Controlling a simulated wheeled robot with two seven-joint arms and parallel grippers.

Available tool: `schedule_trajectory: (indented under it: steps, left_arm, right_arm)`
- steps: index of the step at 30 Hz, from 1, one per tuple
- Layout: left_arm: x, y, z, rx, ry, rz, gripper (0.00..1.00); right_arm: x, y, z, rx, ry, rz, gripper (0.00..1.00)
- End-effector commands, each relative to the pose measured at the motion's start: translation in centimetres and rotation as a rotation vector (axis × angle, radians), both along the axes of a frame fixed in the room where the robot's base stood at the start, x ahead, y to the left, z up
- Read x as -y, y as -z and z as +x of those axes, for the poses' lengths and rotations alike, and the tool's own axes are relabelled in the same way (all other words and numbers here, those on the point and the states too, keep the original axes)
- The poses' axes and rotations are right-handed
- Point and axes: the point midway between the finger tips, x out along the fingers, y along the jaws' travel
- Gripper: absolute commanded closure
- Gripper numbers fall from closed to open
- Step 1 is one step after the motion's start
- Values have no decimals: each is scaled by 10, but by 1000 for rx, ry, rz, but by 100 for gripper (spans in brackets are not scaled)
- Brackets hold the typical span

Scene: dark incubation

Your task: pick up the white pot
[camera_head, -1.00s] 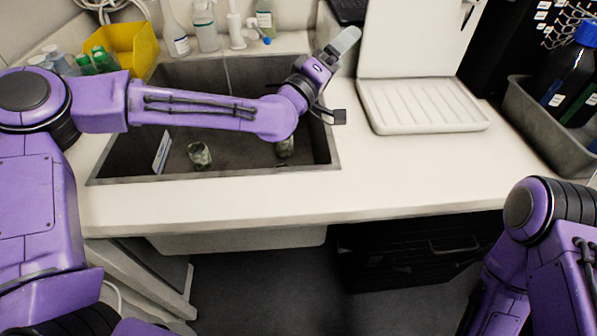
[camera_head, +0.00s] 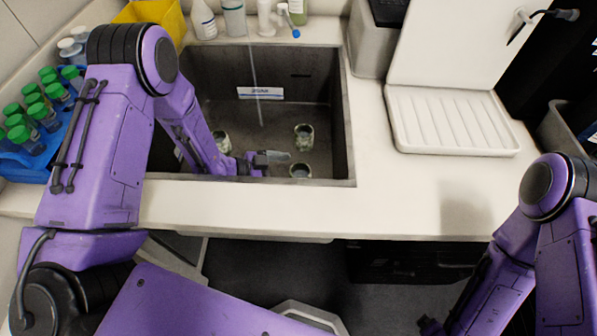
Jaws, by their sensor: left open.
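Several small pots with pale and dark mottled sides are in the sink: one at the left (camera_head: 222,142), one at the right (camera_head: 304,138), and one nearer the front wall (camera_head: 300,171). I cannot tell which one is the white pot. My left gripper (camera_head: 265,164) is down in the sink, open and with nothing seen between its fingers. It is between the left pot and the front pot, with a fingertip pointing right toward the front pot.
A blue rack (camera_head: 25,160) with green-capped tubes stands left, a yellow bin (camera_head: 155,14) and bottles (camera_head: 234,18) behind. A white ridged tray (camera_head: 450,120) sits right. The front counter is clear.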

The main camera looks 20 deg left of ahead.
Motion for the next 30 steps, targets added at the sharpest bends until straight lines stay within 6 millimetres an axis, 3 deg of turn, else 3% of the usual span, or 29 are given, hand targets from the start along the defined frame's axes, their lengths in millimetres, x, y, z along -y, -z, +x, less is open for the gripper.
schedule_trajectory:
  steps: [10, 19, 20, 25, 30]
  left_arm:
    - [42, 29, 34, 0, 7, -2, 6]
    - [48, 34, 39, -1, -1, -4, 6]
    - [48, 34, 39, -1, -1, -4, 12]
    - [47, 34, 39, 0, -2, -4, 67]
    - [47, 34, 39, 0, -2, -4, 67]
  right_arm:
    - [0, -13, 0, -1, 0, 1, 6]
    - [0, -13, 0, 0, 0, 0, 6]
    - [0, -13, 0, 0, 0, 0, 6]
    - [0, -13, 0, 0, 0, 0, 6]
    - [0, -13, 0, 0, 0, 0, 6]
